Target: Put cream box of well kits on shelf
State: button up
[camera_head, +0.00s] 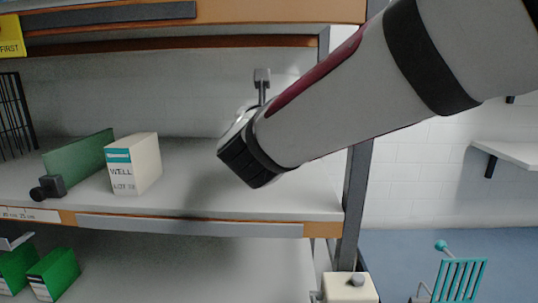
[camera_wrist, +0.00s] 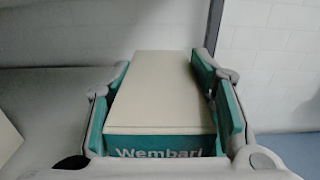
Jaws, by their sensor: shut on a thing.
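My gripper (camera_wrist: 161,66) is shut on a cream box (camera_wrist: 158,88) in the wrist view, with teal finger pads along its left and right sides. The box's near end has a teal band with pale letters reading about "Wembarl". In the head view my arm reaches in over the right part of the middle shelf (camera_head: 215,198) and hides the held box and fingertips. Another cream box (camera_head: 124,182), with a teal band and the word "WELL", stands upright on the left part of that shelf. I cannot tell whether the held box touches the shelf.
The shelf between that box and my arm is clear. An upright post (camera_head: 355,190) bounds the shelf at right; an upper shelf (camera_head: 250,11) is overhead. Green boxes (camera_head: 52,274) sit below.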

jog(key=shift+f, duration=3.15)
jog(key=shift+f, duration=0.15)
jog(key=o, duration=1.6)
jog(key=shift+f, duration=0.1)
jog(key=shift+r, duration=0.25)
jog(key=s, duration=1.2)
jog(key=shift+a, duration=0.2)
